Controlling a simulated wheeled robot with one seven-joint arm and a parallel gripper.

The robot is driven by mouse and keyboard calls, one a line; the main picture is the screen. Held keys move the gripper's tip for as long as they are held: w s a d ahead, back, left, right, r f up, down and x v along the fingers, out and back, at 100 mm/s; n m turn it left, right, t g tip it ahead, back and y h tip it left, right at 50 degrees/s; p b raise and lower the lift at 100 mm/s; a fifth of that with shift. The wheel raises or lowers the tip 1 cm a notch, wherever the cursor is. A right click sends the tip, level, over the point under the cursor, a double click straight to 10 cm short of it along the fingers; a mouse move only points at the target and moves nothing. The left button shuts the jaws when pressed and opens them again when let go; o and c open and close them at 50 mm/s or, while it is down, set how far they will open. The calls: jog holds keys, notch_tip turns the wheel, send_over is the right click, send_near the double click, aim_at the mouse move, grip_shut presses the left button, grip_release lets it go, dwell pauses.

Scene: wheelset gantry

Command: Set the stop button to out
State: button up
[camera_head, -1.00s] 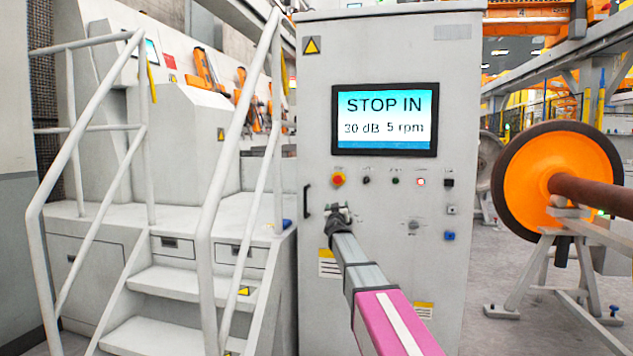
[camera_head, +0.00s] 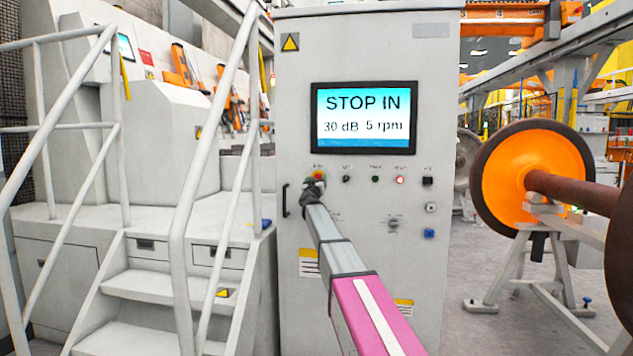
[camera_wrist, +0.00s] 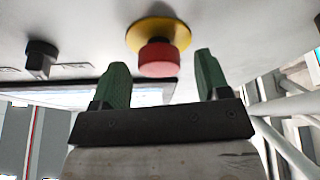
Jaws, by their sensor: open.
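The stop button is a red mushroom head (camera_wrist: 159,58) on a yellow disc, on the face of a grey control cabinet (camera_head: 350,240). In the head view the button (camera_head: 318,174) is partly covered by my gripper (camera_head: 312,186). In the wrist view my gripper (camera_wrist: 162,80) is open, its two green fingers on either side of the red head with a gap at each side. I cannot tell how deep the fingertips reach along it. The cabinet screen (camera_head: 364,116) reads STOP IN, 30 dB, 5 rpm.
A black knob (camera_wrist: 40,58) sits beside the button in the wrist view. Small controls, including a lit red lamp (camera_head: 400,180), continue along the row. White stair railings (camera_head: 190,200) stand left of the cabinet. An orange wheelset (camera_head: 525,180) stands at the right.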

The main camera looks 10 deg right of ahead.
jog(key=shift+w+d+r, duration=0.2)
jog(key=shift+w+r, duration=0.05)
jog(key=shift+w, duration=0.3)
grip_shut()
jog(key=c, duration=1.3)
grip_release()
jog(key=shift+s+a, duration=0.2)
jog(key=shift+s, duration=0.45)
grip_release()
jog(key=v, duration=1)
jog(key=shift+s+f, duration=0.2)
jog(key=shift+s, duration=0.1)
jog(key=shift+a, duration=0.1)
